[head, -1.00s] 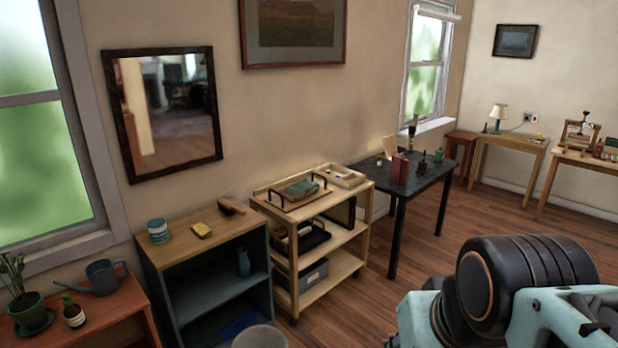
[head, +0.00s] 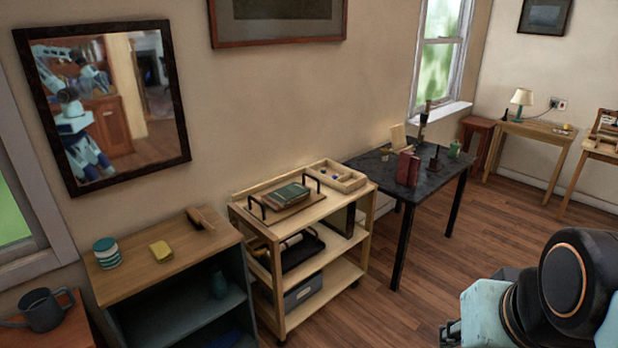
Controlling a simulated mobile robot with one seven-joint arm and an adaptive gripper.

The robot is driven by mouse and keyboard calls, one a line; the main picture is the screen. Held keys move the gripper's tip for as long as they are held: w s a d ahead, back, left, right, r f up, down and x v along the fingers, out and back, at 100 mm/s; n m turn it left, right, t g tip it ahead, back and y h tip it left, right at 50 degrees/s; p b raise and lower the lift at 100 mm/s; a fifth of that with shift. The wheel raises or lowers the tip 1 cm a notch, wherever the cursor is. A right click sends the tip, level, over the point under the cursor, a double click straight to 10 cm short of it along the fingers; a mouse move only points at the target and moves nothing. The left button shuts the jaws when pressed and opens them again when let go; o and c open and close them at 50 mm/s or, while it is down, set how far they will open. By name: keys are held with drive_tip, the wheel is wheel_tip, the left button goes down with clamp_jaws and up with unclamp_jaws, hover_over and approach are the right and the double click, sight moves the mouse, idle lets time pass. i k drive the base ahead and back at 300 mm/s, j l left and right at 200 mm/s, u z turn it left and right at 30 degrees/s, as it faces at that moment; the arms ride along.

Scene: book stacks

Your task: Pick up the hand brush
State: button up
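The hand brush (head: 206,215) appears to be the small brown wooden-handled object with a darker side. It lies on the wooden top of a low blue-grey shelf unit (head: 160,268), near the back right corner by the wall. It is small in the picture, so its bristles are hard to make out. My arm shows at the lower right, far from the brush, with the trolley and open floor between.
A striped jar (head: 107,253) and a yellow sponge (head: 161,251) share the shelf top, left of the brush. A wooden trolley (head: 331,276) with a tray and books stands just right. A dark table (head: 436,190) is beyond. Floor (head: 420,290) is clear at right.

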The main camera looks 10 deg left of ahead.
sight(198, 219)
drive_tip(key=i+u, duration=0.15)
drive_tip(key=i, duration=0.45)
drive_tip(key=i+l+u, duration=0.1)
drive_tip(key=i, duration=0.45)
drive_tip(key=i+u, duration=0.45)
drive_tip(key=i+l+u, duration=0.1)
drive_tip(key=i+u, duration=0.35)
